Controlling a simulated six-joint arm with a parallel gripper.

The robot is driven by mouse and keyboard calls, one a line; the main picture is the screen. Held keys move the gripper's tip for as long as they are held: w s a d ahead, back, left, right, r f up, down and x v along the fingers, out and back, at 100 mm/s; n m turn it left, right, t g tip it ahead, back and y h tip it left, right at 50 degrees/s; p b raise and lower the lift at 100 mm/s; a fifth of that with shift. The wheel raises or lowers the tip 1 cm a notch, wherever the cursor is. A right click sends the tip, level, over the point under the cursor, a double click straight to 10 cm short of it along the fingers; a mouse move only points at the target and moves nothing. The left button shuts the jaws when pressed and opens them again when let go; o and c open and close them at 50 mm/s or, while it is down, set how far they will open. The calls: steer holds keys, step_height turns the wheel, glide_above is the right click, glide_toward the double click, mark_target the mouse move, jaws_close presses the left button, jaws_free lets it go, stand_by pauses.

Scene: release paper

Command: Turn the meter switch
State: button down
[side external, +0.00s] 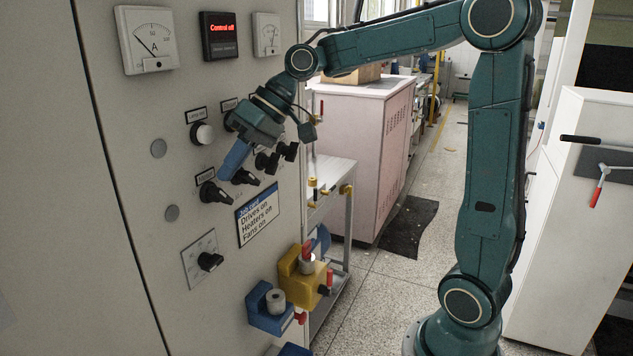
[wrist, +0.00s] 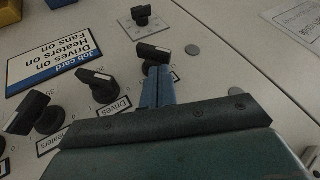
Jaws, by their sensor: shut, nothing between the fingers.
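A separate black switch on a square plate (side external: 209,261) is lower on the panel.
The Drives switch (wrist: 97,78) and other knobs stand close beside my fingers. The job card (side external: 257,214) reads drives, heaters and fans on. An ammeter (side external: 147,40) and a display (side external: 219,35) reading "Control off" are above. Yellow and blue blocks (side external: 305,276) protrude below.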

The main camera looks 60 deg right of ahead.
steer(key=shift+r, duration=0.15)
steer(key=s+a+r, duration=0.2)
steer(key=s+r, duration=0.2)
steer(key=r, duration=0.4)
steer(key=shift+a+r, duration=0.25)
steer(key=shift+r, duration=0.05)
steer(key=d+f+g+h, duration=0.1)
steer(key=d+f+h, duration=0.1)
steer(key=d, duration=0.4)
steer(key=shift+w+m+h, duration=0.25)
steer(key=shift+m+h, duration=0.05)
steer(key=shift+m, duration=0.1)
steer(key=shift+w+f, duration=0.1)
steer(key=shift+f, duration=0.1)
steer(key=shift+x, duration=4.8)
